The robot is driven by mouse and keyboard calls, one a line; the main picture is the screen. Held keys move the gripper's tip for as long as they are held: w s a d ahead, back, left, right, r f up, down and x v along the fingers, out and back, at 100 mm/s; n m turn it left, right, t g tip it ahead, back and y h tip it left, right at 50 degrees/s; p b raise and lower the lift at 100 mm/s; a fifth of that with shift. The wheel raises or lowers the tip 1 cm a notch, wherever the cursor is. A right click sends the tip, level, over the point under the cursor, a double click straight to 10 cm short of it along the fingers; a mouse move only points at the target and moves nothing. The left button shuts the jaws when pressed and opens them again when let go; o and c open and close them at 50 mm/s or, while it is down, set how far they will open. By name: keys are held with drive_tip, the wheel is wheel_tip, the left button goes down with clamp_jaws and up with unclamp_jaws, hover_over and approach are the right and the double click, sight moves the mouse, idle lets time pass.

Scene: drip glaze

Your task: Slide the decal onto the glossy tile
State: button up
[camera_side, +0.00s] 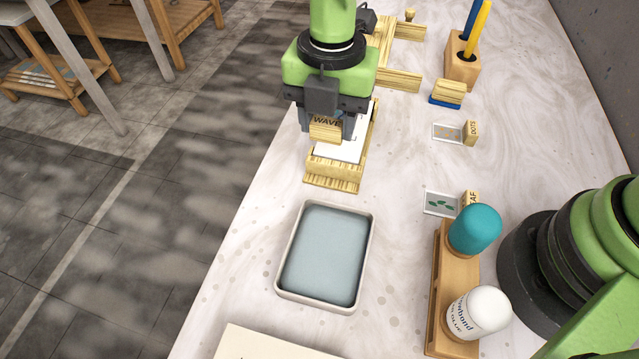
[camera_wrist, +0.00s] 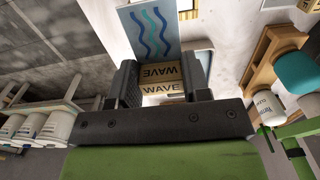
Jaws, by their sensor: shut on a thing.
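My gripper (camera_side: 326,122) is shut on a wooden block marked WAVE (camera_wrist: 160,78), held between the two fingers in the wrist view. The wave decal (camera_wrist: 150,30), a pale blue sheet with blue and teal wavy lines, extends from the block in the wrist view. I cannot make the decal out in the side view. The white glossy tile (camera_side: 341,151) lies in a wooden holder (camera_side: 333,183). My gripper is over the tile's left and far part and hides some of it. I cannot tell whether the decal touches the tile.
A tray of bluish water (camera_side: 325,255) stands nearer the camera. To the right are a dots decal (camera_side: 447,132), a leaf decal (camera_side: 440,204), a squeegee-like block (camera_side: 447,93) and a pen holder (camera_side: 462,65). A bottle rack (camera_side: 442,290) stands front right. Counter between is clear.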

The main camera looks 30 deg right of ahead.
approach(336, 156)
drive_tip(key=w+d, duration=0.3)
drive_tip(key=shift+f, duration=3.6)
drive_tip(key=shift+s+a, duration=0.1)
drive_tip(key=shift+s+a, duration=1.4)
drive_tip(key=shift+r, duration=3.55)
